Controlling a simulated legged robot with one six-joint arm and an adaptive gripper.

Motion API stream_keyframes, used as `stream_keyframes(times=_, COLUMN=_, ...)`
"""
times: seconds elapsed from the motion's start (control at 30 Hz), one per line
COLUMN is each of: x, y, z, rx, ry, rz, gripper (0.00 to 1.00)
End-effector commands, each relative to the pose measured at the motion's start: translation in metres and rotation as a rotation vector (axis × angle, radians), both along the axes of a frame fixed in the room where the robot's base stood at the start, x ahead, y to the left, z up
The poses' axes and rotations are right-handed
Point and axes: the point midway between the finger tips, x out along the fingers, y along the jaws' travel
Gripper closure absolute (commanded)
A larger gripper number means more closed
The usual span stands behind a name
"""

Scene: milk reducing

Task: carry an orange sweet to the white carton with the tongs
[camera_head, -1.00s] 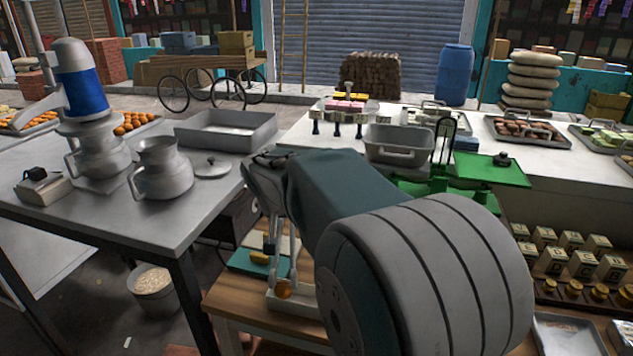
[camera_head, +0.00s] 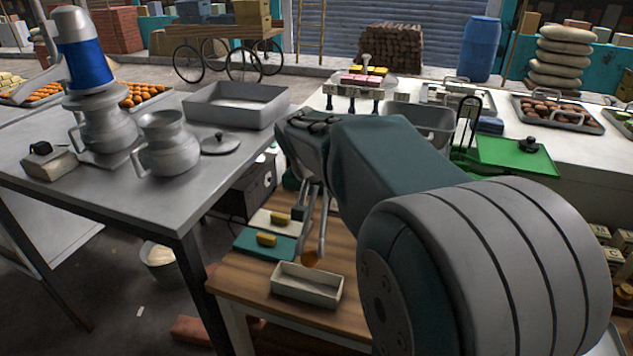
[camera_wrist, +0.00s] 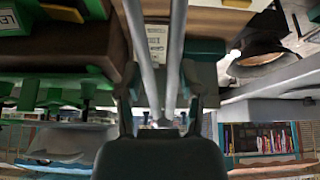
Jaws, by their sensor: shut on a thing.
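My gripper (camera_head: 314,165) is shut on the silver tongs (camera_head: 324,225), which hang downward from it. In the wrist view the tongs (camera_wrist: 160,55) run as two long bars between my fingers. The orange sweet (camera_head: 311,259) is at the lower tips of the tongs. The white carton (camera_head: 306,292), an open box, stands on the wooden table. The sweet shows just over the carton's back rim in the picture; its exact height above the carton is hard to judge. The wrist view does not clearly show the sweet.
A teal box (camera_head: 260,246) and a pale box with yellow pieces lie behind the carton on the wooden table (camera_head: 345,250). A metal table (camera_head: 120,190) with jugs is at the left. A green scale (camera_head: 515,152) stands on the white counter at the right.

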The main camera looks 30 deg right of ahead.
Motion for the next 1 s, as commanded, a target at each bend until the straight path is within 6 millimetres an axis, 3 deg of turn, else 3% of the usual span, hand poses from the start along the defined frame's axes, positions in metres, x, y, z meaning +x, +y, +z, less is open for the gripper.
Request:
stream_keyframes(times=0.6, x=0.000, y=0.001, z=-0.060, rx=-0.001, ry=0.001, rz=0.002, gripper=0.93)
stream_keyframes(times=1.0, x=0.000, y=0.002, z=-0.065, rx=-0.001, ry=-0.002, rz=0.001, gripper=0.93)
